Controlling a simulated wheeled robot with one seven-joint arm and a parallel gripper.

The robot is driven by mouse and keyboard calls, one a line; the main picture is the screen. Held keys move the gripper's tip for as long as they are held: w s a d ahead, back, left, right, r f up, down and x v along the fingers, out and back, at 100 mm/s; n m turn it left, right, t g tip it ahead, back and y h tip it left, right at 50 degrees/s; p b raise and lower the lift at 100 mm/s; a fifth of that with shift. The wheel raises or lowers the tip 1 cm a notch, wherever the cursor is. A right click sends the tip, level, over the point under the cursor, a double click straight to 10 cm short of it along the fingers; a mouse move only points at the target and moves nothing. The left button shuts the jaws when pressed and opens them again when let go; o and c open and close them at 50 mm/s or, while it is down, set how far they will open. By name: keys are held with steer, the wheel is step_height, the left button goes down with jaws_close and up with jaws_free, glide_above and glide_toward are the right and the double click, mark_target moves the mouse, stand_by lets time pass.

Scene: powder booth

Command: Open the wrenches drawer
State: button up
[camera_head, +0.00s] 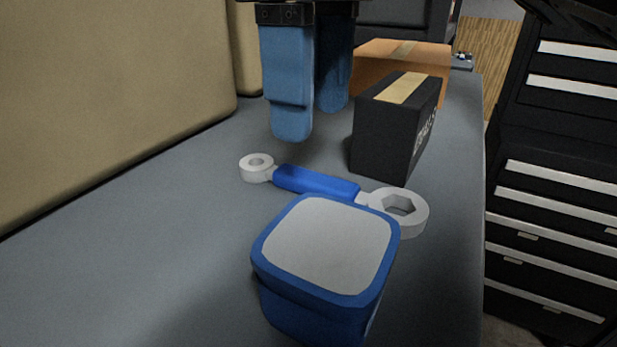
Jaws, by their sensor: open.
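My gripper (312,115) hangs at the top middle with two blue fingers apart and nothing between them. It is above and behind a wrench (315,184) with a blue handle and pale ring ends, which lies on the grey surface. A black tool cabinet (505,225) with several drawers and pale handle strips stands at the right, beyond the surface's edge. Its visible drawers look shut. Small labels show on some drawers but are too small to read, so I cannot tell which one is the wrenches drawer. My gripper is apart from the cabinet.
A blue container with a grey top (330,245) stands in front of the wrench. A black box with a tan strip (381,135) and an orange-brown box (432,62) stand behind, right of my gripper. Tan panels (110,90) line the left. The grey surface (130,250) is clear at left front.

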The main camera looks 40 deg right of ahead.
mark_target(325, 180)
steer(key=f, duration=0.2)
steer(key=f+b, duration=0.1)
steer(key=f, duration=0.3)
steer(key=shift+s+d+f, duration=0.35)
steer(key=shift+d+f, duration=0.05)
jaws_close()
steer(key=shift+r, duration=0.1)
